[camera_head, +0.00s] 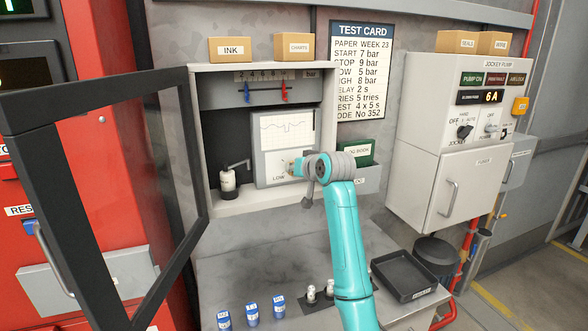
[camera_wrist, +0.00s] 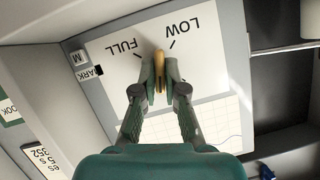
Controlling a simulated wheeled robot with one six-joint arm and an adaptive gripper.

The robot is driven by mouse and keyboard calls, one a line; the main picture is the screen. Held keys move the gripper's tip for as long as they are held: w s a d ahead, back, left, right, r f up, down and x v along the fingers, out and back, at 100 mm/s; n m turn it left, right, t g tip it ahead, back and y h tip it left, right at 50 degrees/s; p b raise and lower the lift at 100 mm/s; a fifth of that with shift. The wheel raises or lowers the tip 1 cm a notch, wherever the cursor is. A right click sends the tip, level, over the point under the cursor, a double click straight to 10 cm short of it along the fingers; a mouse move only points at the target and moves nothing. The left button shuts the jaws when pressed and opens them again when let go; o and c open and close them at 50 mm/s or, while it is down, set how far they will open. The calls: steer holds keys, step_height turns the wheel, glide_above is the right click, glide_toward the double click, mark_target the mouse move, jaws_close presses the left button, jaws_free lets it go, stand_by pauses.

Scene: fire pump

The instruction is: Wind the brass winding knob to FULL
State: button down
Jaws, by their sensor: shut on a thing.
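The brass winding knob (camera_wrist: 160,72) is a narrow upright bar on the pale chart panel, seen upside down in the wrist view. The words FULL (camera_wrist: 121,47) and LOW (camera_wrist: 184,28) stand on either side of it, with short tick marks. The knob's end lies between the two marks. My gripper (camera_wrist: 160,84) is shut on the knob, one finger on each side. In the head view my gripper (camera_head: 300,168) is at the lower right of the chart panel (camera_head: 285,135), inside the recorder case; my wrist hides part of the knob there.
The recorder's glazed door (camera_head: 195,150) stands open at the left. An ink pot with an arm (camera_head: 228,180) stands inside the case. A log book (camera_head: 358,153) sits in a holder at right. Blue bottles (camera_head: 252,313) and a black tray (camera_head: 405,275) are on the bench below.

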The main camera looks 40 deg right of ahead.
steer(key=c, duration=1.2)
jaws_free()
steer(key=shift+w+f, duration=0.15)
steer(key=shift+c, duration=0.2)
steer(key=v, duration=1.2)
